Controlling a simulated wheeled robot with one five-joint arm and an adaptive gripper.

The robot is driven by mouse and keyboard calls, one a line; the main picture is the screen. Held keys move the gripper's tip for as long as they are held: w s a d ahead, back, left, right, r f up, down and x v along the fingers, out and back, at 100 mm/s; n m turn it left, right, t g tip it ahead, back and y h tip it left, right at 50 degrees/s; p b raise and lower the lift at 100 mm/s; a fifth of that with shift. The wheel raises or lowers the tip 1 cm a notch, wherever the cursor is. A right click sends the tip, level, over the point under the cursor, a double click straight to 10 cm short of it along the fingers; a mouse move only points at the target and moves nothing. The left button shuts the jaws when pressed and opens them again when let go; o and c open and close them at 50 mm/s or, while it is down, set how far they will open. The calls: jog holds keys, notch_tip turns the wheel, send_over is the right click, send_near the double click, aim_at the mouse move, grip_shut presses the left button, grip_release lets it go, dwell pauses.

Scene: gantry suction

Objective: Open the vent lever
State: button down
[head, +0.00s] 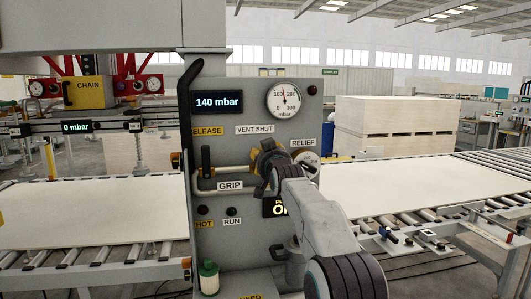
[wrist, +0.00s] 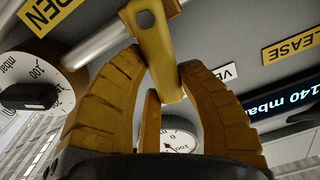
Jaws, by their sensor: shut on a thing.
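In the head view my gripper (head: 268,155) is in front of the grey panel (head: 238,165), below the VENT SHUT label (head: 254,129), and hides most of the lever. A yellow label ending in "PEN" (wrist: 50,12) shows beside a silver pipe (wrist: 95,42) in the wrist view.
The relief knob (head: 306,159) is just right of my gripper. A black GRIP handle (head: 206,160) and its pipe are to the left. The display (head: 217,102) reads 140 mbar, beside a round gauge (head: 284,100). Roller conveyors with pale boards (head: 430,190) flank the panel.

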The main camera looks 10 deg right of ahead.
jog(key=shift+r, duration=0.1)
jog(key=c, duration=0.8)
grip_release()
jog(key=shift+s, duration=0.15)
jog(key=shift+s, duration=5.85)
